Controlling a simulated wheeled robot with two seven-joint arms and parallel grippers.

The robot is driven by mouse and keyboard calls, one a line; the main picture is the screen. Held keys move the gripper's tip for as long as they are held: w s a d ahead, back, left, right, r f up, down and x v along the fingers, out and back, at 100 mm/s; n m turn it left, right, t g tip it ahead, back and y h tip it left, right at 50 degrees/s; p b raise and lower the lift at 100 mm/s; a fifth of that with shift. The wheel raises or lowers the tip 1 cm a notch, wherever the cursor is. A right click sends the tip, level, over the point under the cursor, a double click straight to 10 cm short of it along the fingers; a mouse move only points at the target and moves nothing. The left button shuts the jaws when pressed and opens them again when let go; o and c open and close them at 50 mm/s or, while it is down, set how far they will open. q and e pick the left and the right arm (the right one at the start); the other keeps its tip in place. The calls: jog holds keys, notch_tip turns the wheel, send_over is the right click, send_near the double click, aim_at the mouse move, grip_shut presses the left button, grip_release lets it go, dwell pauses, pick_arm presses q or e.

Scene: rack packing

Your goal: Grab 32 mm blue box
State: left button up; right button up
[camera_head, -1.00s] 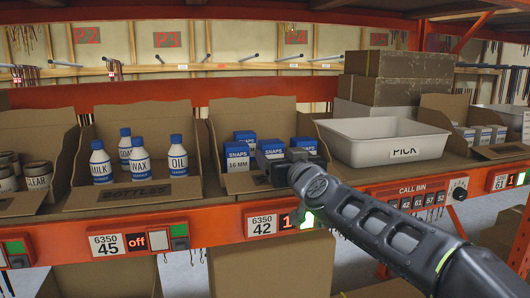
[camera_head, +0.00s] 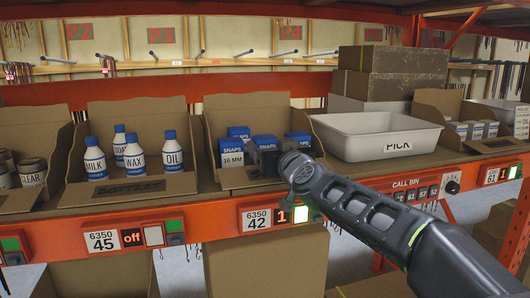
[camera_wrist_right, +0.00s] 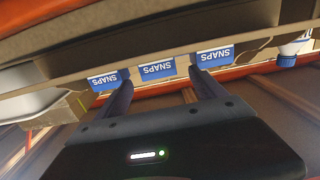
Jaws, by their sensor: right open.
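Several blue and white SNAPS boxes stand in an open cardboard bin (camera_head: 210,128). The front-left box (camera_head: 231,157) reads 16 MM. No 32 mm label is readable. The middle box (camera_head: 265,139) is partly hidden by my right gripper (camera_head: 268,160), and another box (camera_head: 299,139) shows to its right. In the right wrist view, upside down, three boxes are in a row. My open right gripper (camera_wrist_right: 161,79) has its fingers on either side of the middle box (camera_wrist_right: 157,68); contact cannot be told. My left gripper is out of view.
A white PICK tray (camera_head: 345,147) stands right of the bin. A bottle bin (camera_head: 75,165) stands to the left. The orange shelf edge (camera_head: 210,220) with labels and lights runs below. Stacked cardboard boxes (camera_head: 395,70) stand behind the tray.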

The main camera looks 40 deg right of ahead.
aim_at(268, 140)
jog(key=x, duration=0.5)
jog(key=shift+d, duration=0.1)
dwell(0.4)
jog(key=shift+r, duration=0.1)
jog(key=c, duration=1.6)
jog(key=shift+r, duration=0.1)
